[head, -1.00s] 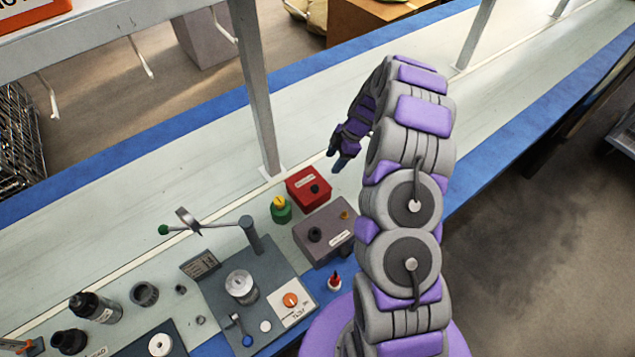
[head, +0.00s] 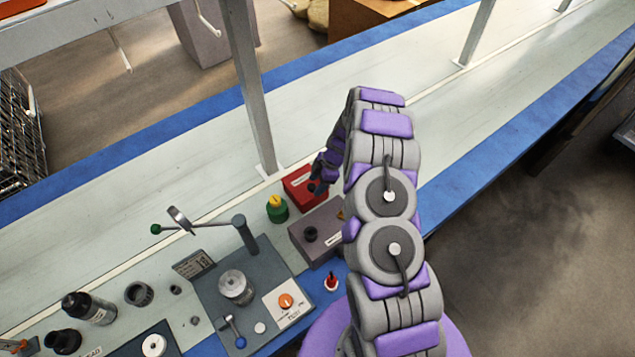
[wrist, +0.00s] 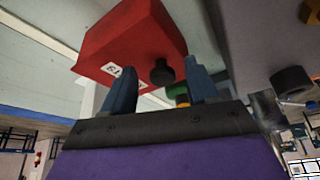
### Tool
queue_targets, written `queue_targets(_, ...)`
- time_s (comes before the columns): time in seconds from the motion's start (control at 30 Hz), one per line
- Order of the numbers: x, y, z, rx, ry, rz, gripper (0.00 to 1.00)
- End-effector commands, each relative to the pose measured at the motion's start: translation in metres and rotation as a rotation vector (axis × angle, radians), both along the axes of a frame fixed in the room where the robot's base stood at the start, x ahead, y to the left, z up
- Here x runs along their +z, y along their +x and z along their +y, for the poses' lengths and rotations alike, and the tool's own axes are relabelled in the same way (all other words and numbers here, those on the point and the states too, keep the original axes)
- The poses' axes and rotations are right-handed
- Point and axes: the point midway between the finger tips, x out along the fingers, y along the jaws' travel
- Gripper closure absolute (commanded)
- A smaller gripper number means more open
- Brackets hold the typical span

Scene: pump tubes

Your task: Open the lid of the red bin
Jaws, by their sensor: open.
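The red bin (head: 299,183) stands on the workbench behind the grey box, with its lid closed. It also shows in the wrist view (wrist: 130,40), tilted in the picture, with a white label and a black knob (wrist: 162,72) on its lid. My gripper (head: 317,188) is at the right side of the red bin in the head view and partly covers it. In the wrist view the two blue fingers (wrist: 160,92) are apart, with the black knob showing between their tips. I cannot tell whether they touch it.
A green round container with a yellow top (head: 276,208) stands left of the red bin. The grey box (head: 316,232) with a black knob is just in front. A test fixture with a lever arm (head: 246,232) stands further left. A shelf post (head: 247,90) rises behind.

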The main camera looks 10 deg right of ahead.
Motion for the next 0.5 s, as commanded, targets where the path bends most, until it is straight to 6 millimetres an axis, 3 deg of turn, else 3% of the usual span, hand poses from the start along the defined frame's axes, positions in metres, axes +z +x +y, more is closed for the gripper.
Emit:
queue_targets(0.17, 0.0005, -0.0002, 0.0048, 0.001, -0.005, 0.001, 0.41)
queue_targets(0.5, 0.0006, 0.0, -0.003, 0.001, 0.005, 0.001, 0.74)
